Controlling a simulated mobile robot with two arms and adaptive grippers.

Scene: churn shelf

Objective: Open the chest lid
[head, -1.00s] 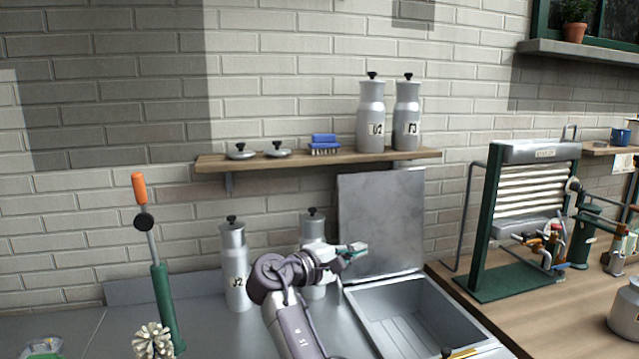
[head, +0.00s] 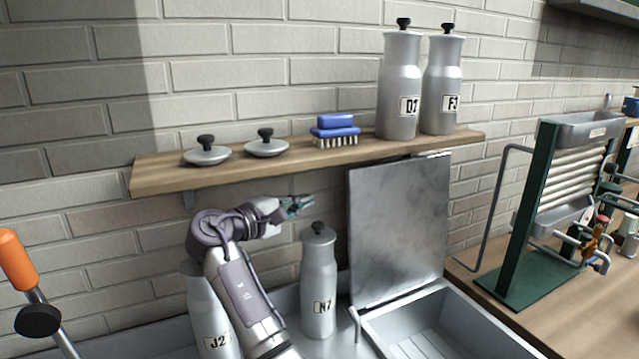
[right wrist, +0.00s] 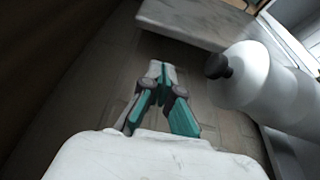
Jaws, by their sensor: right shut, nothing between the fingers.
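The chest (head: 425,330) is a grey metal box at the lower right of the head view, its inside in view. Its flat metal lid (head: 398,230) stands upright at the back, leaning near the wall below the shelf. My right gripper (head: 305,203) is left of the lid and apart from it, just under the shelf and above the can N7. Its fingers are shut and empty. The right wrist view shows the closed fingertips (right wrist: 161,68) with the lid (right wrist: 195,22) beyond. My left gripper is not in view.
Can N7 (head: 318,285) stands left of the chest, and can J2 (head: 203,310) is partly behind my arm. The wooden shelf (head: 165,178) above holds two small lids, a blue brush (head: 335,130) and two cans. A green-framed machine (head: 515,230) stands right.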

